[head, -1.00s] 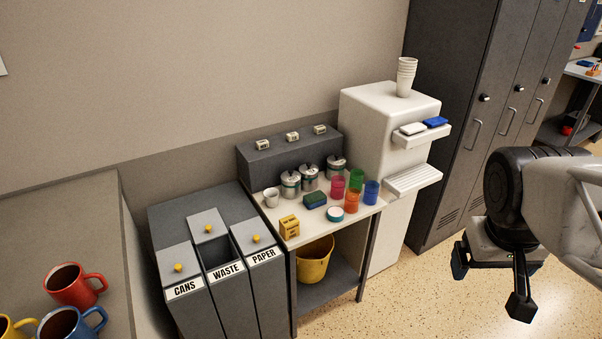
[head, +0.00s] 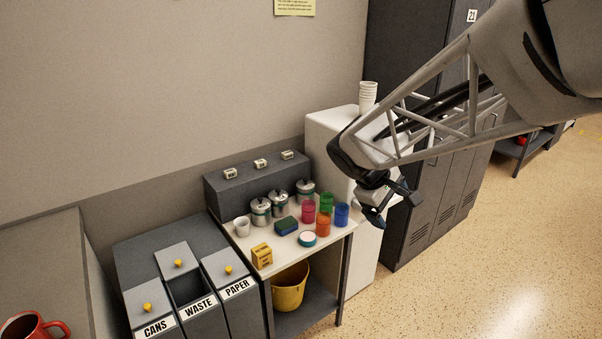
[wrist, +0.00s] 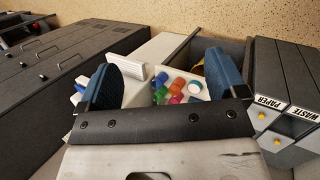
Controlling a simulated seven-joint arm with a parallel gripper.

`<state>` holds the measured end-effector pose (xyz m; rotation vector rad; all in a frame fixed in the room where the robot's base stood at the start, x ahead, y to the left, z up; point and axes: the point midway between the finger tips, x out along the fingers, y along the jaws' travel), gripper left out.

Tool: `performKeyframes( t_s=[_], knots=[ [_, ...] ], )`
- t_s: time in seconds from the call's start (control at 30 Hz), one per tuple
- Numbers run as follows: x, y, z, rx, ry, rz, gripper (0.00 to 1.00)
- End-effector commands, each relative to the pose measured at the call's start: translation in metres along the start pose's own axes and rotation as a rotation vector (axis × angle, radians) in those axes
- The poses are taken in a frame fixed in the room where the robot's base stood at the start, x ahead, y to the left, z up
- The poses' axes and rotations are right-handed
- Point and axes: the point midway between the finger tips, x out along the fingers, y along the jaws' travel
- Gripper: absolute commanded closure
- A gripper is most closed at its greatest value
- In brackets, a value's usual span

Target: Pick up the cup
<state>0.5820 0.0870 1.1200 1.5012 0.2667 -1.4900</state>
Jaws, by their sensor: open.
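Several cups are in view, and I cannot tell which one the task means. A white cup (head: 242,228) stands at the left of the small table (head: 283,244). Pink (head: 308,211), green (head: 326,202), orange (head: 323,225) and blue (head: 341,215) tumblers stand close together at its right. A red mug (head: 30,328) is cut off at lower left. My gripper (head: 392,206) is open and empty, right of the tumblers and apart from them. In the wrist view the tumblers appear between the open fingers (wrist: 163,82); the white cup cannot be made out there.
A stack of white cups (head: 368,94) stands on the white dispenser (head: 330,130) behind the arm. Bins (head: 190,290) stand left; floor is open at right.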

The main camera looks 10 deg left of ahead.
Motion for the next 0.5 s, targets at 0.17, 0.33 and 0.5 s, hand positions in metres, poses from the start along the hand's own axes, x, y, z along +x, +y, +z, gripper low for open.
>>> performKeyframes(
  t_s=[0.17,0.33,0.5],
  knots=[
    [0.008,0.004,-0.053,-0.144,-0.023,0.068,0.1],
    [0.015,0.005,-0.103,-0.277,-0.041,0.138,0.1],
    [0.022,0.0,-0.155,-0.411,-0.059,0.209,0.1]
  ],
)
